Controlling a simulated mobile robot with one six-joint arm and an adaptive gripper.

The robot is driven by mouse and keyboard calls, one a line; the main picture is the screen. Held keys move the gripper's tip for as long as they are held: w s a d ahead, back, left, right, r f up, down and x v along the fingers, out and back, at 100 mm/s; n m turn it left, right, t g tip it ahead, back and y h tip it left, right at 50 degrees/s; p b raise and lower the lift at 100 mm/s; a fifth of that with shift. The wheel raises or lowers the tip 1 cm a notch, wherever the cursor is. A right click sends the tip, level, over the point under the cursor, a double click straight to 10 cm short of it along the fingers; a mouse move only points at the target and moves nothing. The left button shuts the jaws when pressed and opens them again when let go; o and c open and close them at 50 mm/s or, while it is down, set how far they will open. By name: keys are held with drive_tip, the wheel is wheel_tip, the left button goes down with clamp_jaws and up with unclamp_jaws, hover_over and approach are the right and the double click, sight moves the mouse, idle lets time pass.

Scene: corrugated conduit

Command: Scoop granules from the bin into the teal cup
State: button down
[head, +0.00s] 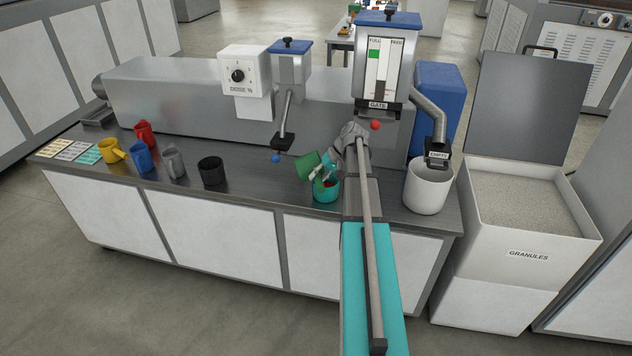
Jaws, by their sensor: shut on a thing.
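The teal cup (327,193) stands upright on the counter in front of the machine, left of my arm. My gripper (323,173) is just above its rim, shut on a green scoop-like vessel (307,166). The green vessel is tilted and sits at the cup's upper left; I cannot tell whether it touches the rim. A little red shows at the cup's mouth, too small to identify. The granules bin (528,253) stands on the floor at the right, its lid raised, with pale grey granules (520,198) inside. The green vessel's inside is hidden.
A white bucket (427,190) stands right of my arm under an outlet. A black cup (211,171), grey cup (174,162), blue mug (144,158), yellow mug (111,150) and red mug (144,133) stand left. The gate hopper (386,60) rises behind my gripper. Counter between black and teal cups is clear.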

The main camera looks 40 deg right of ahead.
drive_tip(key=shift+s+d+r+t+y+b, duration=0.25)
drive_tip(key=shift+d+t+y+b, duration=0.25)
drive_tip(key=shift+y+b, duration=0.6)
drive_tip(key=shift+s+d+r+t+y+b, duration=0.2)
drive_tip(key=shift+d+r+t+y+b, duration=0.3)
drive_tip(key=shift+y+b, duration=0.6)
drive_tip(key=shift+s+d+r+t+y+b, duration=0.25)
drive_tip(key=shift+t+y+b, duration=0.35)
drive_tip(key=shift+y+b, duration=0.5)
drive_tip(key=h+p, duration=0.1)
drive_tip(key=a+g+h+p, duration=0.1)
drive_tip(key=p, duration=0.1)
drive_tip(key=shift+w+a+f+h, duration=0.15)
drive_tip(key=shift+w+f+h, duration=0.05)
drive_tip(key=shift+w+h, duration=0.1)
drive_tip(key=shift+a+f+g+h+p, duration=0.2)
drive_tip(key=shift+g+h+p, duration=0.1)
drive_tip(key=shift+h+p, duration=0.3)
drive_tip(key=shift+w+f+h+p, duration=0.1)
drive_tip(key=shift+f+h+p, duration=0.15)
drive_tip(key=shift+h+p, duration=0.1)
